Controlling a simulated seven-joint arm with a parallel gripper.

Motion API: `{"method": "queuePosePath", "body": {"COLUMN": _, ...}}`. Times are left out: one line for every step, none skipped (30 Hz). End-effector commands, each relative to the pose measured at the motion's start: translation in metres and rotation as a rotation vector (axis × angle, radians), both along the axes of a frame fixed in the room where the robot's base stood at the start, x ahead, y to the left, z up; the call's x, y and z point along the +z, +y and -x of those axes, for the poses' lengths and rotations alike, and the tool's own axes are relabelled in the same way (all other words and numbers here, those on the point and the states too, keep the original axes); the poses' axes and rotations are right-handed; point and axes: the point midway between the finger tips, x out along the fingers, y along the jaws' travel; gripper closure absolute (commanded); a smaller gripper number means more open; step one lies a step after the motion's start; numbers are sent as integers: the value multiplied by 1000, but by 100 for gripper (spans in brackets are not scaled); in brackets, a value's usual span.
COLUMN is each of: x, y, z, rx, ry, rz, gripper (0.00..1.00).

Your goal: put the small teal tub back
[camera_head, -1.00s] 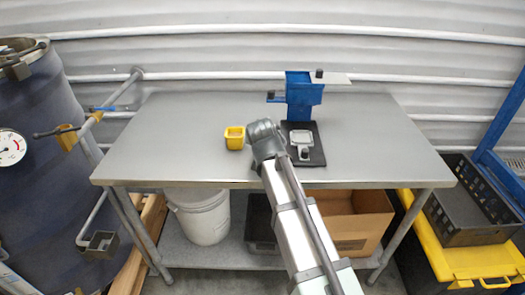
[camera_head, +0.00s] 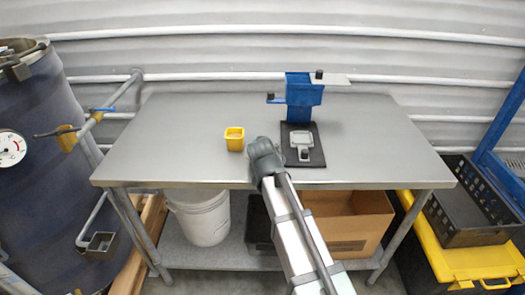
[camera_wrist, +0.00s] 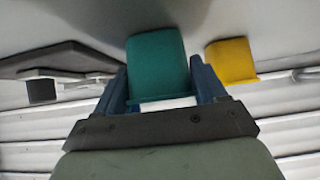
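The small teal tub (camera_wrist: 158,68) is between the two blue fingers of my gripper (camera_wrist: 162,88) in the wrist view. Both fingers appear to touch its sides. I cannot tell whether it rests on the table or is held just above it. In the head view my gripper is over the front middle of the grey table (camera_head: 180,150); its fingers and the teal tub are hidden behind my wrist.
A yellow tub (camera_head: 234,144) stands on the table left of my wrist; it also shows in the wrist view (camera_wrist: 232,62). A blue hopper stand (camera_head: 303,95) on a black base (camera_head: 316,154) stands right and behind. The table's left and right parts are clear.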

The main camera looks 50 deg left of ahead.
Motion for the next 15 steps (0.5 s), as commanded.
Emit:
{"method": "queuePosePath", "body": {"x": 0, "y": 0, "z": 0, "rx": 0, "ry": 0, "rz": 0, "gripper": 24}}
{"method": "queuePosePath", "body": {"x": 0, "y": 0, "z": 0, "rx": 0, "ry": 0, "rz": 0, "gripper": 21}}
{"method": "queuePosePath", "body": {"x": 0, "y": 0, "z": 0, "rx": 0, "ry": 0, "rz": 0, "gripper": 17}}
{"method": "queuePosePath", "body": {"x": 0, "y": 0, "z": 0, "rx": 0, "ry": 0, "rz": 0, "gripper": 14}}
{"method": "queuePosePath", "body": {"x": 0, "y": 0, "z": 0, "rx": 0, "ry": 0, "rz": 0, "gripper": 12}}
{"method": "queuePosePath", "body": {"x": 0, "y": 0, "z": 0, "rx": 0, "ry": 0, "rz": 0, "gripper": 8}}
{"method": "queuePosePath", "body": {"x": 0, "y": 0, "z": 0, "rx": 0, "ry": 0, "rz": 0, "gripper": 5}}
{"method": "queuePosePath", "body": {"x": 0, "y": 0, "z": 0, "rx": 0, "ry": 0, "rz": 0, "gripper": 5}}
{"method": "queuePosePath", "body": {"x": 0, "y": 0, "z": 0, "rx": 0, "ry": 0, "rz": 0, "gripper": 5}}
{"method": "queuePosePath", "body": {"x": 0, "y": 0, "z": 0, "rx": 0, "ry": 0, "rz": 0, "gripper": 5}}
{"method": "queuePosePath", "body": {"x": 0, "y": 0, "z": 0, "rx": 0, "ry": 0, "rz": 0, "gripper": 5}}
{"method": "queuePosePath", "body": {"x": 0, "y": 0, "z": 0, "rx": 0, "ry": 0, "rz": 0, "gripper": 5}}
{"method": "queuePosePath", "body": {"x": 0, "y": 0, "z": 0, "rx": 0, "ry": 0, "rz": 0, "gripper": 5}}
{"method": "queuePosePath", "body": {"x": 1, "y": 0, "z": 0, "rx": 0, "ry": 0, "rz": 0, "gripper": 5}}
{"method": "queuePosePath", "body": {"x": 1, "y": 0, "z": 0, "rx": 0, "ry": 0, "rz": 0, "gripper": 5}}
